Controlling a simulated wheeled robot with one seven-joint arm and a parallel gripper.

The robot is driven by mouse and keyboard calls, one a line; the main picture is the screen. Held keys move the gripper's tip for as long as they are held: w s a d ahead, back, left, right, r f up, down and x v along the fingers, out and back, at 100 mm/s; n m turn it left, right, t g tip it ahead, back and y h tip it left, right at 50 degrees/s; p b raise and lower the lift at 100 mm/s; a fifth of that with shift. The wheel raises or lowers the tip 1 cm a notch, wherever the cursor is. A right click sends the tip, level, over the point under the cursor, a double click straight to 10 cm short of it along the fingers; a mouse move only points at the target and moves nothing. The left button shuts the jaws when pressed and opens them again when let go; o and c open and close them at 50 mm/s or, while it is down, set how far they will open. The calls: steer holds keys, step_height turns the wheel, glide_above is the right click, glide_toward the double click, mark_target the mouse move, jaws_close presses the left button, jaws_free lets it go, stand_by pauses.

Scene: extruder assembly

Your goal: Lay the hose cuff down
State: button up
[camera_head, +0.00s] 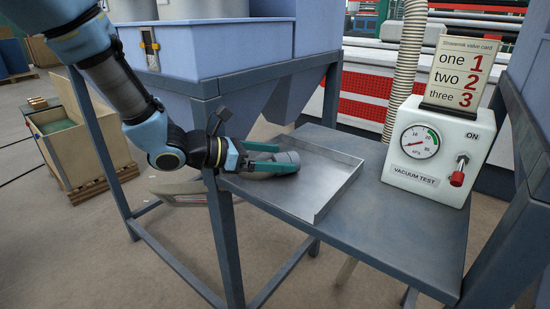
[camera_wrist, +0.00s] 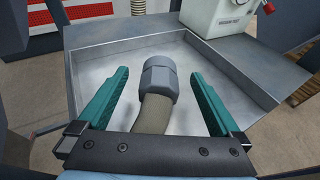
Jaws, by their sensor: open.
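In the wrist view my gripper (camera_wrist: 160,80) shows clear gaps between both fingers and the cuff. The hose runs back from the cuff under my gripper's palm, where it is hidden.
A white vacuum test box (camera_head: 433,150) with a dial and red-knobbed lever stands right of the tray. A valve card (camera_head: 461,70) stands on top. A corrugated hose (camera_head: 405,70) hangs behind. The blue frame post (camera_head: 225,240) is close to my arm. The table front (camera_head: 375,235) is clear.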

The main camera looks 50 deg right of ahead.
steer(key=shift+r+p, duration=1.85)
steer(key=shift+r, duration=1.45)
steer(key=shift+f, duration=0.1)
